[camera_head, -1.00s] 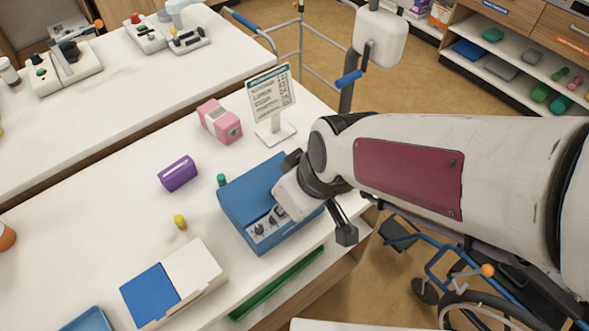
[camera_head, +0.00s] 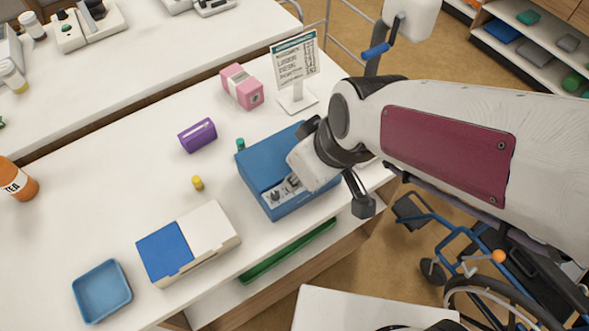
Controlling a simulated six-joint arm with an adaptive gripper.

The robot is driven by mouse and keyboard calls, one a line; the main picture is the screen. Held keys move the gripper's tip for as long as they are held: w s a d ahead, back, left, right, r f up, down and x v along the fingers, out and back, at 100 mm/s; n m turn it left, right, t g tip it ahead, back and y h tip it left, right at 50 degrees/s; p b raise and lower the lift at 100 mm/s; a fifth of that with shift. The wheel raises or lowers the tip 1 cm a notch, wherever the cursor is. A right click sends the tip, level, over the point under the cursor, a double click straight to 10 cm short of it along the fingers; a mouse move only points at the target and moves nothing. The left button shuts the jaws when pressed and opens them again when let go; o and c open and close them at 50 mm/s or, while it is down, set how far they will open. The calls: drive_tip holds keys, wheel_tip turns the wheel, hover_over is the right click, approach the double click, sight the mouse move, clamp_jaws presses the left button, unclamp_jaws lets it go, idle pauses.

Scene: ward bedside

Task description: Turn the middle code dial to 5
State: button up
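A blue box (camera_head: 265,170) stands near the front edge of the white table, with a pale panel (camera_head: 277,196) on its front. Small dark dials show on the left part of that panel; my gripper hides the rest, so I cannot read the middle dial. The other finger is mostly hidden behind the wrist. I cannot tell whether it touches a dial.
A wheelchair (camera_head: 490,265) stands at the right.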

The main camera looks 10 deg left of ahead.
sight(288, 193)
drive_tip(key=s+a+f+n+h, duration=0.35)
drive_tip(key=a+f+n, duration=0.2)
drive_tip(key=n, duration=0.65)
drive_tip(key=w+n, duration=0.1)
drive_tip(key=n, duration=0.2)
drive_tip(key=w+r+n+t+h, duration=0.1)
drive_tip(key=n, duration=0.2)
drive_tip(key=w+d+r+n, duration=0.1)
drive_tip(key=w+n, duration=0.1)
drive_tip(key=n, duration=0.2)
drive_tip(key=shift+w+t+h, duration=0.1)
drive_tip(key=shift+t+h, duration=0.15)
drive_tip(key=shift+t, duration=0.15)
drive_tip(key=shift+x, duration=3.85)
drive_tip(key=shift+c, duration=0.4)
